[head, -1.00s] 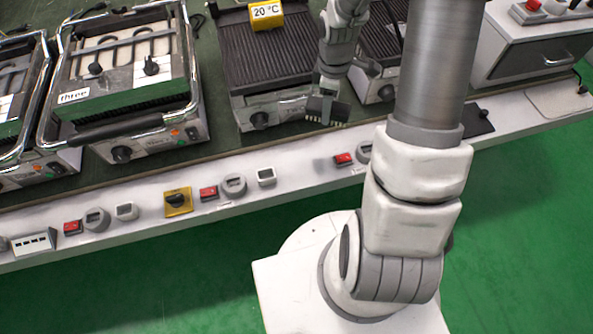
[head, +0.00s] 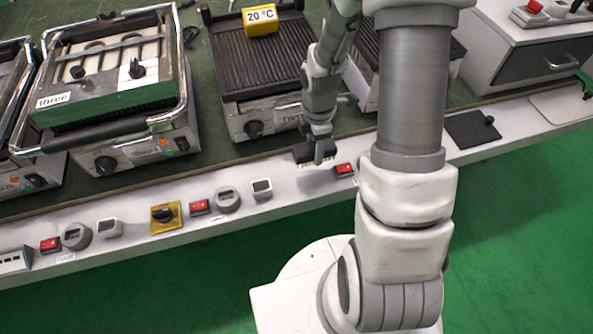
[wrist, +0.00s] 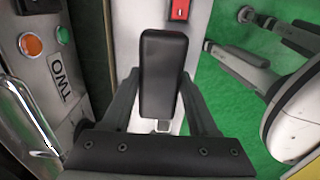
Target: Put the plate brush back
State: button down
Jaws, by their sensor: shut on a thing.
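The plate brush is a dark block with bristles on its underside (head: 303,154) in the head view. My gripper (head: 319,148) is shut on it and holds it over the white front edge of the bench, in front of the middle grill. In the wrist view the brush (wrist: 164,72) shows as a black, round-cornered block between the fingers of my gripper (wrist: 163,105). The bristles are hidden there. Whether the brush touches the bench edge, I cannot tell.
The middle grill (head: 262,75) is open, with a yellow "20 °C" block (head: 261,20) on it. The grill labelled three (head: 112,85) is at left. Red switches (head: 200,207) and dials line the front edge. A black pad with a knob (head: 472,130) lies at right.

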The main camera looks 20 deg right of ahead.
aim_at(297, 160)
jog(key=a+f, duration=0.1)
jog(key=a+f+b, duration=0.1)
jog(key=a, duration=0.1)
jog(key=a+f, duration=0.1)
jog(key=shift+s+a, duration=0.1)
jog(key=shift+a, duration=0.25)
jog(key=shift+f+b, duration=0.9)
jog(key=shift+f, duration=1)
jog(key=shift+f, duration=0.2)
jog(key=shift+c, duration=0.8)
grip_release()
jog(key=shift+r, duration=0.1)
